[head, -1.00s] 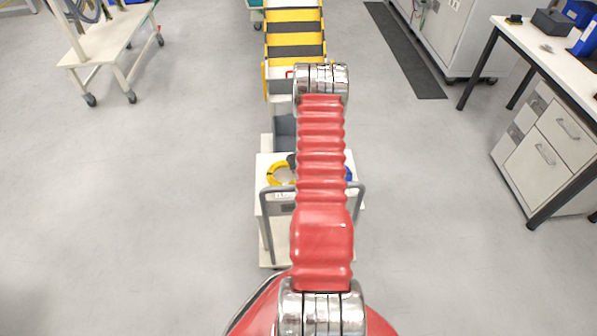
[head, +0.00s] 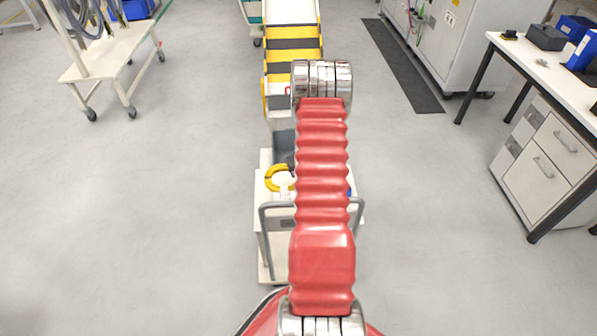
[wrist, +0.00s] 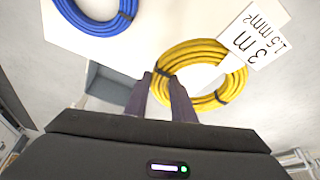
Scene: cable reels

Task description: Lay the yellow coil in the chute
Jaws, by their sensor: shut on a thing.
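The yellow coil (wrist: 215,98) shows large in the wrist view, with dark ties around it. My gripper (wrist: 160,100) has its two dark fingers on either side of the coil's left rim and is shut on it. In the head view the yellow coil (head: 271,184) shows at the left of my red arm, above or on the white cart; any gap beneath it is hard to judge. My arm hides part of the coil and most of the gripper there. A sloping chute (head: 292,57) with yellow and black stripes stands beyond the cart.
A blue coil (wrist: 92,20) and a label card (wrist: 250,35) are near the yellow coil. A grey bin (head: 284,143) is at the white cart's (head: 264,225) far end.

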